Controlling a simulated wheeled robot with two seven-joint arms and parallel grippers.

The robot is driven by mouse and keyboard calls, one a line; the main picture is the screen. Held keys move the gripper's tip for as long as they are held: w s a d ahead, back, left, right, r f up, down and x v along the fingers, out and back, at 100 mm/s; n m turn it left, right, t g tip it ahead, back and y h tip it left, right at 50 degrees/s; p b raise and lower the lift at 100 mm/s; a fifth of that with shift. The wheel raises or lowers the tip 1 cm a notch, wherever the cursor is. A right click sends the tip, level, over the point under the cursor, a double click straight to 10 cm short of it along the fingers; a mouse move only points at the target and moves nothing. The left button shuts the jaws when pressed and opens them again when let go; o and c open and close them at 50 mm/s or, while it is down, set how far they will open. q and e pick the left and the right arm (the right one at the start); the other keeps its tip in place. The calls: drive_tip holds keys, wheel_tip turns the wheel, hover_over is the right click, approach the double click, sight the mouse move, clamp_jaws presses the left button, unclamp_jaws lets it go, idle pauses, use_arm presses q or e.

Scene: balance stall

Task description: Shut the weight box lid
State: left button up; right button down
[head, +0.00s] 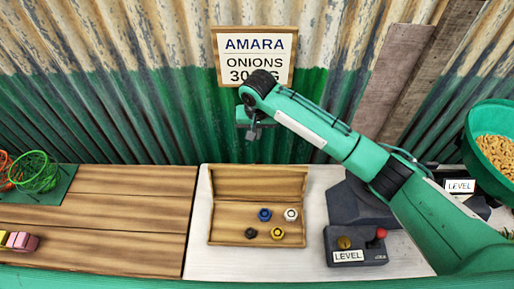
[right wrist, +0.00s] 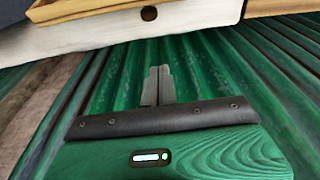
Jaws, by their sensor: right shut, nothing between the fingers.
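The wooden weight box (head: 225,236) sits open on the pale board in the head view. Its lid (head: 262,181) stands raised along the back edge. Several small weights lie inside: a blue one (head: 264,215), a whitish one (head: 291,214), a yellow one (head: 277,233) and a dark one (head: 250,233). My right gripper (head: 252,134) is in the air above and behind the lid, in front of the corrugated wall, touching nothing. In the right wrist view its fingers (right wrist: 158,86) are together and empty. My left gripper is not in view.
A grey box with a LEVEL label (head: 348,256) and a red knob stands right of the weight box. A hanging sign (head: 254,50) is behind my gripper. A green bowl of brown bits (head: 494,150) is at far right. The wooden planks (head: 95,215) at left are mostly clear.

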wheel_tip(320, 180, down, 9)
drive_tip(key=s+p, duration=0.2)
drive_tip(key=p, duration=0.2)
drive_tip(key=shift+r, duration=0.2)
idle(0.3)
drive_tip(key=shift+s+d, duration=0.1)
drive_tip(key=shift+d, duration=0.05)
